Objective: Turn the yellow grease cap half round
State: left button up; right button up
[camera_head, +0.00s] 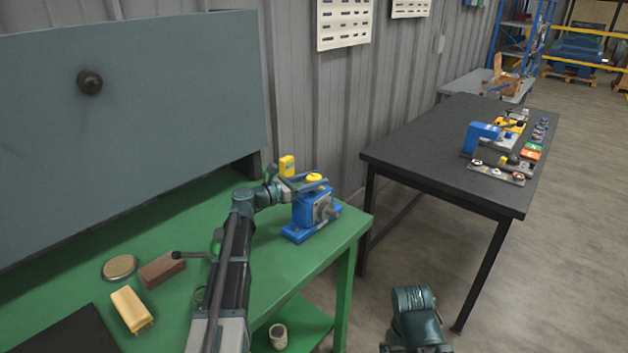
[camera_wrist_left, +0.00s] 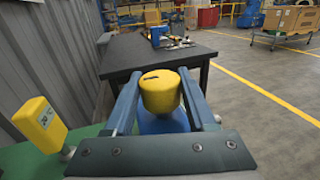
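The yellow grease cap (camera_head: 314,177) sits on top of a blue bearing housing (camera_head: 310,215) at the right end of the green bench. It also shows in the left wrist view (camera_wrist_left: 160,92), upright, with a dark mark on its top. My left gripper (camera_head: 306,182) reaches in from the left with one finger on each side of the cap. Narrow gaps show between the cap and the fingers (camera_wrist_left: 160,72) in the left wrist view, so it looks open. Whether the tips touch the cap is hard to tell. My right gripper is out of view.
A yellow block (camera_head: 287,165) stands beside the gripper, also in the left wrist view (camera_wrist_left: 40,124). A dark table (camera_head: 420,150) with parts stands right.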

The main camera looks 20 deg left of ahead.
pick_arm(q)
jog(key=o, duration=0.5)
jog(key=shift+c, duration=0.2)
jog(key=v, duration=1.3)
jog(key=shift+s+a, duration=0.2)
jog(key=shift+s, duration=0.1)
jog(key=x, duration=1.4)
jog(key=shift+s+a, duration=0.1)
jog(key=shift+s, duration=0.05)
